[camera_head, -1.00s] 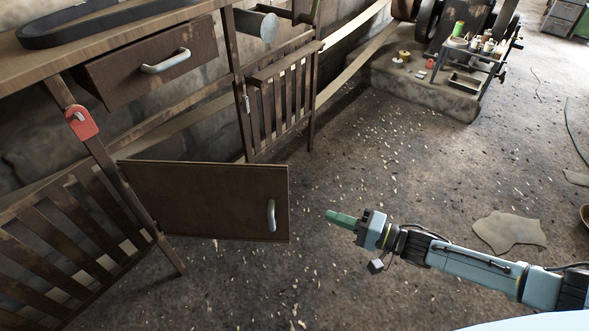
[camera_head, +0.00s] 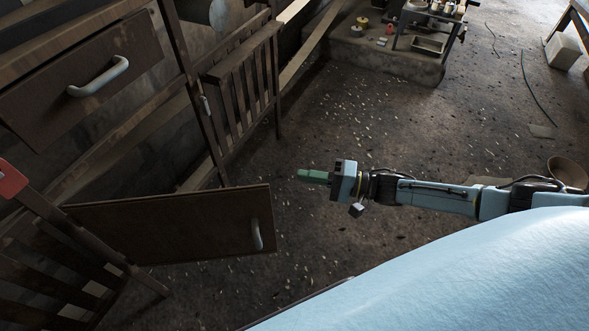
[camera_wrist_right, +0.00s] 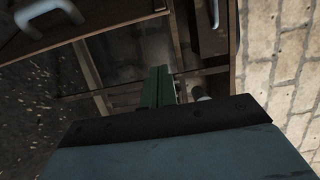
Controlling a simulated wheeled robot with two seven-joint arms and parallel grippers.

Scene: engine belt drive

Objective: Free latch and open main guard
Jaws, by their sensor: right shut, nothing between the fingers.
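A brown wooden panel (camera_head: 160,228) with a pale handle (camera_head: 256,235) stands out from the bench frame over the floor in the head view. A red piece (camera_head: 11,178), possibly the latch, is on a post at the left edge, partly cut off. I cannot tell for certain which part is the main guard. My right gripper (camera_head: 312,177) is shut and empty, with green fingers pointing left, apart from the panel and to the right of its handle in the picture. The green fingers (camera_wrist_right: 158,88) also show in the right wrist view. My left gripper is not in view.
A drawer (camera_head: 125,60) with a pale handle is above the panel. A slatted gate (camera_head: 235,62) stands behind, with a small metal fitting (camera_head: 205,103) on its post. A low plinth (camera_head: 370,58) is at the back. Open floor lies around my right gripper.

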